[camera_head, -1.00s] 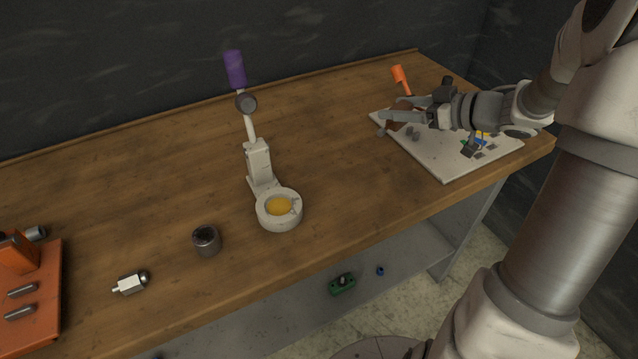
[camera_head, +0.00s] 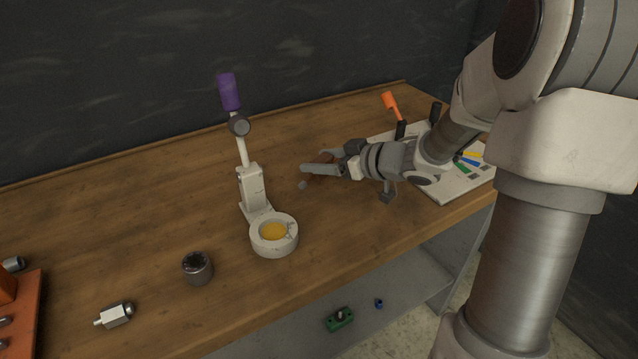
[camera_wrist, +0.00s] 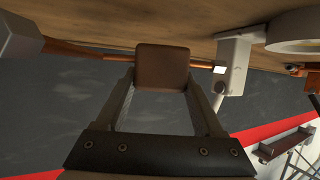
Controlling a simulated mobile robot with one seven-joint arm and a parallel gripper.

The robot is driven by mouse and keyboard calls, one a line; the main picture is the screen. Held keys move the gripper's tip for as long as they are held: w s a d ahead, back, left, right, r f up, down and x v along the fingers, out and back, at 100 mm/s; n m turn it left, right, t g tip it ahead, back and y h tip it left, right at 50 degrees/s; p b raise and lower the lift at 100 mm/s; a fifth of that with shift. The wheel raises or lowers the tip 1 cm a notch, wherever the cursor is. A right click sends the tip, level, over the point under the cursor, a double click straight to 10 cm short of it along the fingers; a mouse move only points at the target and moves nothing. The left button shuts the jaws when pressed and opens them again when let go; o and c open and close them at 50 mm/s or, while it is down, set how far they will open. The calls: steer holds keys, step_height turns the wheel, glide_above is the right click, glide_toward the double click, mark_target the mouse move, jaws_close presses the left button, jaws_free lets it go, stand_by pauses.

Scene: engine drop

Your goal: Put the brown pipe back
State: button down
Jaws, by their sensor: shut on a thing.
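My gripper (camera_head: 318,170) is shut on the brown pipe. In the wrist view, a brown block (camera_wrist: 162,66) sits between the fingertips, and a thin copper-brown rod with pale grey ends runs out to both sides of it. In the head view the pipe is mostly hidden by the fingers; a grey end (camera_head: 387,191) shows below the wrist. My gripper holds it above the table, right of the white stand (camera_head: 254,190) with a purple top and a ring base. The stand also shows in the wrist view (camera_wrist: 234,62).
A white board (camera_head: 450,185) with coloured pieces lies at the right, partly behind my arm. An orange-handled tool (camera_head: 390,103) stands near it. A dark cylinder (camera_head: 197,267), a metal fitting (camera_head: 116,315) and an orange rack (camera_head: 28,310) are at the left. The back middle is clear.

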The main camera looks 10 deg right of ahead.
mark_target(326, 178)
steer(key=shift+a+f, duration=0.2)
steer(key=shift+a, duration=0.1)
steer(key=shift+f, duration=0.3)
steer(key=shift+f+b, duration=0.95)
steer(key=shift+f, duration=0.7)
steer(key=shift+f, duration=0.1)
jaws_free()
steer(key=p+v, duration=0.3)
steer(key=v, duration=0.9)
